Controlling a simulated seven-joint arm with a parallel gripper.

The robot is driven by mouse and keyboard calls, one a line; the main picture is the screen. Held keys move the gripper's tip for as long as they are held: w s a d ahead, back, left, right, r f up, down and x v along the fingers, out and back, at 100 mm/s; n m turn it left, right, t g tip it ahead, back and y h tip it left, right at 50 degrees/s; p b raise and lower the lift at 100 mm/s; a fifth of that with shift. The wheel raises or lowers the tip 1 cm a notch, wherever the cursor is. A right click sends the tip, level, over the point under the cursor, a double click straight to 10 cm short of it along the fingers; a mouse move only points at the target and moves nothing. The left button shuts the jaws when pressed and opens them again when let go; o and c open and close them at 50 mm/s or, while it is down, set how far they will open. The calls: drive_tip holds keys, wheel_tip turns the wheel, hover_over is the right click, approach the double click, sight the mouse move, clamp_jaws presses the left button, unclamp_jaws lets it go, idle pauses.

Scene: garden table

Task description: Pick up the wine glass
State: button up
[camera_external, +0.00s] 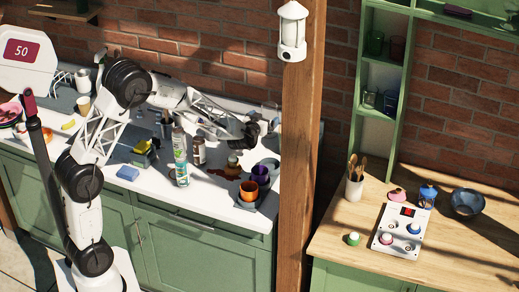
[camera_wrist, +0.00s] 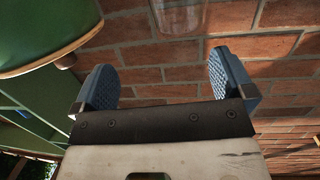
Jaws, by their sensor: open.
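My gripper (camera_external: 264,126) is above the back right part of the white counter, near the wooden post. In the wrist view its two blue-padded fingers (camera_wrist: 163,78) stand wide apart with nothing between them. A faint clear glass shape (camera_wrist: 182,16) shows at the top of the wrist view, beyond the fingertips and roughly between them; it may be the wine glass, cut off by the frame edge. In the external view I cannot make out the wine glass clearly; the area around my gripper is small and partly covered by the arm.
Below my gripper, an orange cup (camera_external: 249,190) and a purple cup (camera_external: 261,173) stand near the counter's front edge. A spray can (camera_external: 181,160) and a tin (camera_external: 199,150) stand to the left. The brick wall (camera_external: 225,45) is close behind; the wooden post (camera_external: 298,150) is to the right.

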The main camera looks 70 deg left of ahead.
sight(266, 113)
drive_tip(key=shift+n+y, duration=0.4)
drive_tip(key=shift+y, duration=0.5)
drive_tip(key=a, duration=0.1)
drive_tip(key=a+f, duration=0.2)
drive_tip(key=shift+w+a, duration=0.2)
drive_tip(key=shift+w, duration=0.15)
drive_tip(key=shift+a, duration=0.1)
drive_tip(key=shift+x, duration=1.2)
drive_tip(key=shift+w+f, duration=0.1)
drive_tip(key=shift+x, duration=2.55)
drive_tip(key=shift+f, duration=0.15)
drive_tip(key=shift+c, duration=0.2)
drive_tip(key=c, duration=1.2)
